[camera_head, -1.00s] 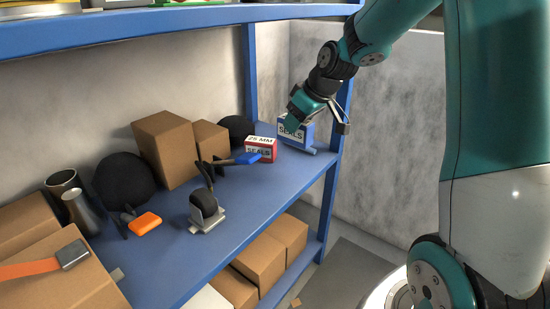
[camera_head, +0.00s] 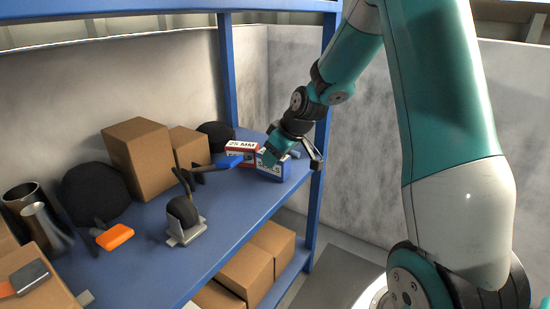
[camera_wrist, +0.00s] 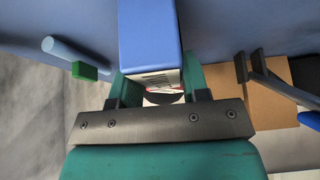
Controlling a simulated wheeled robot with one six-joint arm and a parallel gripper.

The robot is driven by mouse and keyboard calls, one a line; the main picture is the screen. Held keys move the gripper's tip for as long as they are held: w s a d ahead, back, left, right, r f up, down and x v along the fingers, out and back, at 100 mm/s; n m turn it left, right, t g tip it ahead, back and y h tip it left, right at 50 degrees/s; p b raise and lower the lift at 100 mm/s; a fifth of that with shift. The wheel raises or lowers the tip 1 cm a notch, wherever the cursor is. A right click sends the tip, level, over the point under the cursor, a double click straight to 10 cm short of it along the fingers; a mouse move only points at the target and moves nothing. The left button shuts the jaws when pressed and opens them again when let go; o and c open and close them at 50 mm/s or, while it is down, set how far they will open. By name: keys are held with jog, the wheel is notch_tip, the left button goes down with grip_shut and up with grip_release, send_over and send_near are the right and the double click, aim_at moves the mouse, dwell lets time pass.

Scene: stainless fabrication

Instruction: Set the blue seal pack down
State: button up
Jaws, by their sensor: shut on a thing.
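The blue seal pack (camera_head: 272,171) is a small box with a white SEALS label, at the right end of the blue shelf (camera_head: 232,212). My gripper (camera_head: 277,156) is shut on it from above. In the wrist view the blue pack (camera_wrist: 150,35) sits between the two fingers of my gripper (camera_wrist: 158,82), its label end facing the camera. The pack is low, at about shelf level; I cannot tell whether its underside touches the shelf. A red and white box marked 25 MM (camera_head: 240,148) is close on its left, partly covered by the pack.
A blue-handled tool (camera_head: 220,164) lies left of the pack. The shelf post (camera_head: 319,130) stands just right. Cardboard boxes (camera_head: 140,158) are farther left.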

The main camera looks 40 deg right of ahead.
jog(key=o, duration=1)
jog(key=shift+f, duration=0.1)
jog(key=p+v, duration=0.4)
jog(key=v, duration=0.8)
jog(key=s+a+r+n+g+y, duration=0.1)
jog(key=s+a, duration=0.2)
jog(key=a, duration=0.5)
jog(key=s+a+r+n+g+y, duration=0.15)
jog(key=s+a, duration=0.25)
jog(key=a, duration=0.4)
jog(key=s+a+g, duration=0.1)
jog(key=s+a, duration=0.2)
jog(key=s, duration=0.2)
jog(key=s+a+g, duration=0.1)
jog(key=s+a, duration=0.2)
jog(key=s, duration=0.2)
jog(key=s+a+g, duration=0.1)
jog(key=s+a, duration=0.3)
jog(key=s, duration=0.1)
jog(key=shift+s+a+r+n, duration=0.15)
jog(key=shift+r+n, duration=0.1)
jog(key=shift+r, duration=0.15)
